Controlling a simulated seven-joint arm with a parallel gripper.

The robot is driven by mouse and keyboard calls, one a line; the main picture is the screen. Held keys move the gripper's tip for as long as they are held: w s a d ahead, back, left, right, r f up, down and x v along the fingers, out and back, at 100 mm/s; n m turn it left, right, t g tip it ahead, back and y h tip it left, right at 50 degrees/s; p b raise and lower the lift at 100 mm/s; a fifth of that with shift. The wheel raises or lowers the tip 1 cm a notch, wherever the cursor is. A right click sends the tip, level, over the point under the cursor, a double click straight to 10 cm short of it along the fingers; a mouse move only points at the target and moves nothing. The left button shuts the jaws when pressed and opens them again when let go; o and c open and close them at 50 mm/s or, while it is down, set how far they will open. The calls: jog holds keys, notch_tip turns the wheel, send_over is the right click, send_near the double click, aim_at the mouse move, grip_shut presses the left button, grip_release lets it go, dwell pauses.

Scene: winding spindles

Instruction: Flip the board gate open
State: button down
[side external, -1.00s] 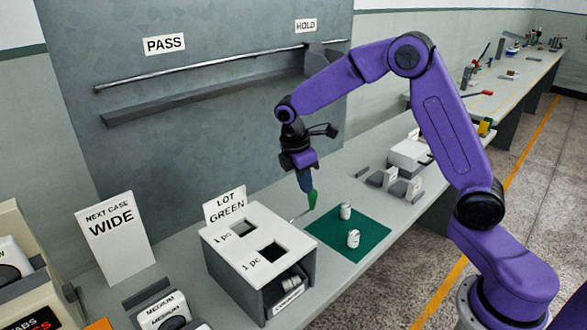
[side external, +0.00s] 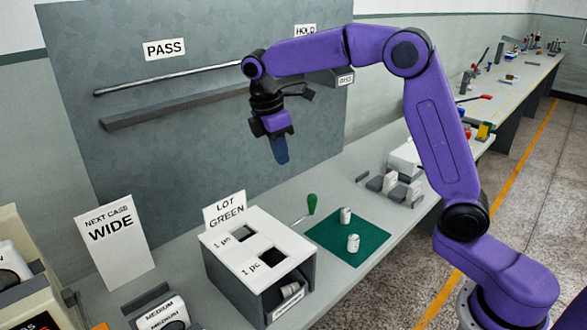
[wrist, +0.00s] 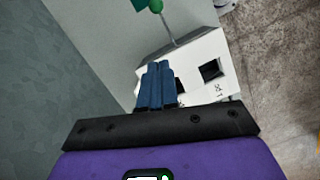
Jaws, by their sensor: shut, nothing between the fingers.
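The board is a large grey upright panel (side external: 215,135) with a PASS sign (side external: 165,50) at left and a HOLD sign (side external: 305,30) at right. A thin rail (side external: 170,80) and a dark ledge (side external: 175,108) run across it. At their right end, a grey piece that looks like the gate (side external: 322,77) shows partly behind my arm, near a small white label (side external: 345,80). How the gate stands is hidden. My gripper (side external: 282,160) is shut and empty in front of the board, below the ledge, pointing down. Its blue fingers (wrist: 157,85) are together in the wrist view.
A green-handled tool (side external: 312,204) rests by a green mat (side external: 330,245) with two small light cylinders. A white-topped box (side external: 225,258) with two square openings and a LOT GREEN sign stands in front. A WIDE card (side external: 115,240) stands at left.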

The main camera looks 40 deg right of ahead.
jog(key=s+d+f, duration=0.1)
jog(key=d+f, duration=0.4)
jog(key=f, duration=0.6)
jog(key=shift+s+d+f, duration=0.15)
jog(key=shift+s, duration=0.25)
